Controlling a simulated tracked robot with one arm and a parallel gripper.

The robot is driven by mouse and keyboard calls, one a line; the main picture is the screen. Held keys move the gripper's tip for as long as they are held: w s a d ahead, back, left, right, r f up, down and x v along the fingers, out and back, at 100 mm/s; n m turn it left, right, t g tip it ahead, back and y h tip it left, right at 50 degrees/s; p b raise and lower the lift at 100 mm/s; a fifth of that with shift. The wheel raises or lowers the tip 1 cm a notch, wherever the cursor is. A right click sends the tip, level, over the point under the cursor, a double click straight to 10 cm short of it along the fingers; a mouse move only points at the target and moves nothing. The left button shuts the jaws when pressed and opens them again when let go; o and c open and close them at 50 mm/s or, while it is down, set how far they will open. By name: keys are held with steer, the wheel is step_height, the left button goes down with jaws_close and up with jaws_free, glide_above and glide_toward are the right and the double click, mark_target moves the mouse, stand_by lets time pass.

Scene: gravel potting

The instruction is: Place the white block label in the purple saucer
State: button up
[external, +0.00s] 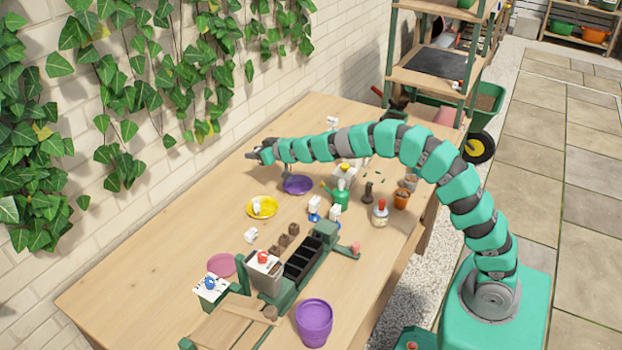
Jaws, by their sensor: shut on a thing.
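The purple saucer (298,185) lies on the table, right of the yellow saucer and below my arm. My gripper (256,153) is toward the wall side, up and left of the purple saucer. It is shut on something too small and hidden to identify. Several white block labels show: one (251,235) on the table below the yellow saucer, one (332,122) at the far end, and one (258,206) in the yellow saucer (268,208). I cannot tell which one the task means.
A green spray bottle (341,195), a terracotta pot (401,198) and a red-topped bottle (380,212) stand right of the saucers. A dark seed tray (303,258) and a purple pot (314,322) are nearer. The left table side is clear beside the ivy wall.

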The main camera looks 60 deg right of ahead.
steer(key=a+p+v, duration=0.2)
steer(key=p+v, duration=1.1)
steer(key=w+d+r+m+g+h, duration=0.1)
steer(key=d+r+m+h, duration=0.35)
steer(key=r, duration=0.25)
steer(key=m+g+h+b, duration=0.7)
steer(key=m+g+b, duration=0.1)
steer(key=b, duration=0.7)
glide_above(298, 186)
step_height(298, 186, down, 12)
step_height(298, 186, down, 9)
steer(key=b, duration=0.4)
steer(key=shift+f, duration=0.15)
